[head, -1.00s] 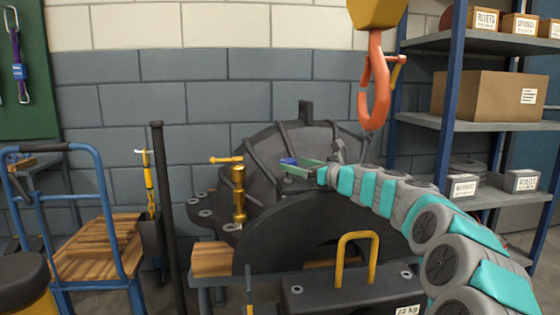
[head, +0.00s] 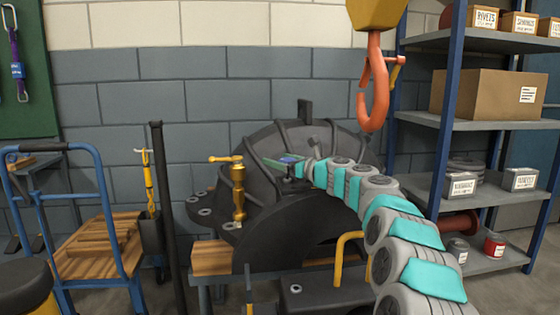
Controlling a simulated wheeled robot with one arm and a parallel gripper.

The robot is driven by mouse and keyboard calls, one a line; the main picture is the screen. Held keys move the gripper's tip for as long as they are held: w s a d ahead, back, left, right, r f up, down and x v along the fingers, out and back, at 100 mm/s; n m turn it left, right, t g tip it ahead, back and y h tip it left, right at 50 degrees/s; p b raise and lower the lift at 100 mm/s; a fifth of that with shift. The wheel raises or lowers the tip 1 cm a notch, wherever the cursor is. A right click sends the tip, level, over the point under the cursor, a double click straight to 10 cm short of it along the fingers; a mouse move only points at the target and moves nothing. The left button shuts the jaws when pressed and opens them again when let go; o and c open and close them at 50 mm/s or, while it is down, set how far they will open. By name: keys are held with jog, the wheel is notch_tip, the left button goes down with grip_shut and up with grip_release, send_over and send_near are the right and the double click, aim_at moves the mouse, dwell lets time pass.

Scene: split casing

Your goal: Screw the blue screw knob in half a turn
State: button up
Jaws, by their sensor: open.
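The split casing (head: 335,212) is a dark, ribbed, half-round body on a wooden-topped bench. A small blue patch (head: 289,159), which looks like the blue screw knob, shows at the upper middle of the casing, above a short dark stem. My gripper (head: 284,161), with green fingers, is open at the knob, one finger reaching left past it. The knob is partly covered by the fingers; I cannot tell whether they touch it. My grey and teal arm comes in from the lower right.
A brass valve-like fitting (head: 238,190) stands left of the knob. An orange crane hook (head: 374,95) hangs above right. A yellow handle (head: 346,255) stands in front. A blue trolley (head: 125,240) is at left, shelves (head: 490,125) at right.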

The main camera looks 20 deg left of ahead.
jog(key=c, duration=1.4)
